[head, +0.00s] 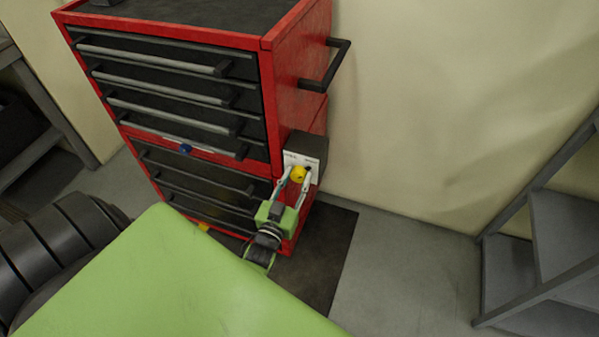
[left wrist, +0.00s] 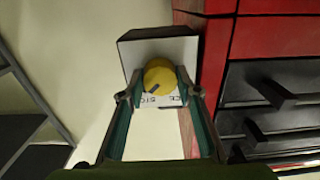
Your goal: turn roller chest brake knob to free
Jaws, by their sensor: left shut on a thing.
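The roller chest (head: 215,110) is red with dark drawers and stands against the wall. A dark box with a pale front plate (head: 319,163) is fixed to its right side, low down. The yellow brake knob (head: 298,174) sits on that plate. It also shows in the left wrist view (left wrist: 160,77), with a dark pointer mark towards its lower left. Lettering beside it is only partly readable. My left gripper (head: 299,178) is shut on the knob, one finger on each side; in the left wrist view its fingers (left wrist: 158,95) flank the knob. My right gripper is not in view.
A black side handle (head: 335,65) sticks out from the chest above the box. A blue knob (head: 185,148) is on the chest front. A grey shelf rack (head: 540,235) stands at the right. The floor between rack and chest is clear.

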